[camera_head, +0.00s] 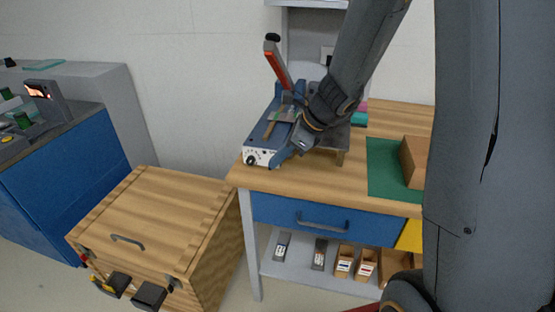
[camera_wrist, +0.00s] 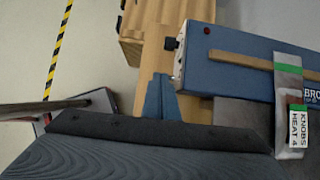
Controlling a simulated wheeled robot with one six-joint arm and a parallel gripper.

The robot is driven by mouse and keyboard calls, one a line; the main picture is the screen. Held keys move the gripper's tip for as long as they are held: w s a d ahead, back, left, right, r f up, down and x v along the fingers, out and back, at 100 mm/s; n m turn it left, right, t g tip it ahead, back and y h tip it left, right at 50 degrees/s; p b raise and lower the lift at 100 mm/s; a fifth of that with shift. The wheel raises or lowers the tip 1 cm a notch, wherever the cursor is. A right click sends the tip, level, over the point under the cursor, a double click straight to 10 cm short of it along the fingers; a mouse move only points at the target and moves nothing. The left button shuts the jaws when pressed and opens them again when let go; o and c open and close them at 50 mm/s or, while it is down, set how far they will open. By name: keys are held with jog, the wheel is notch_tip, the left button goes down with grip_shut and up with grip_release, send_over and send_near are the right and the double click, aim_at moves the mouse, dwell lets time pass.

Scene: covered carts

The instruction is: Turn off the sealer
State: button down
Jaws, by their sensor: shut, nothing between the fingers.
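The sealer (camera_head: 262,153) is a blue bench machine on the wooden worktable, its red-handled lever (camera_head: 278,68) raised. Its white front panel carries a black knob (camera_head: 250,160). In the wrist view the blue sealer body (camera_wrist: 240,55) fills the upper right, with the black knob (camera_wrist: 170,43) at its left end and a dark red spot (camera_wrist: 207,31) on top. A labelled bag (camera_wrist: 288,95) lies across it, reading "KNOBS HEAT 4". My gripper (camera_wrist: 160,80) is shut and empty, just beside the sealer's panel end, apart from the knob. In the head view my gripper (camera_head: 294,150) is at the sealer's right side.
A green mat (camera_head: 385,180) with a brown box (camera_head: 412,160) lies to the right on the worktable (camera_head: 290,180). A wooden chest (camera_head: 150,210) stands lower left. A blue cart (camera_head: 70,160) with a device (camera_head: 45,97) is further left. Small boxes sit on the lower shelf (camera_head: 300,268).

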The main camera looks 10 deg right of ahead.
jog(key=shift+w+d+r, duration=0.1)
jog(key=shift+w+d, duration=0.1)
jog(key=shift+w, duration=0.2)
jog(key=shift+r, duration=0.1)
jog(key=shift+s+d+r+p, duration=0.1)
jog(key=shift+s+r+p, duration=0.1)
jog(key=shift+p, duration=0.25)
jog(key=s+d+r+p, duration=0.1)
jog(key=s+d+r, duration=0.3)
jog(key=s+r, duration=0.3)
notch_tip(320, 180, up, 3)
jog(key=shift+d+r+p, duration=0.1)
jog(key=shift+d+p, duration=0.25)
jog(key=shift+d, duration=0.05)
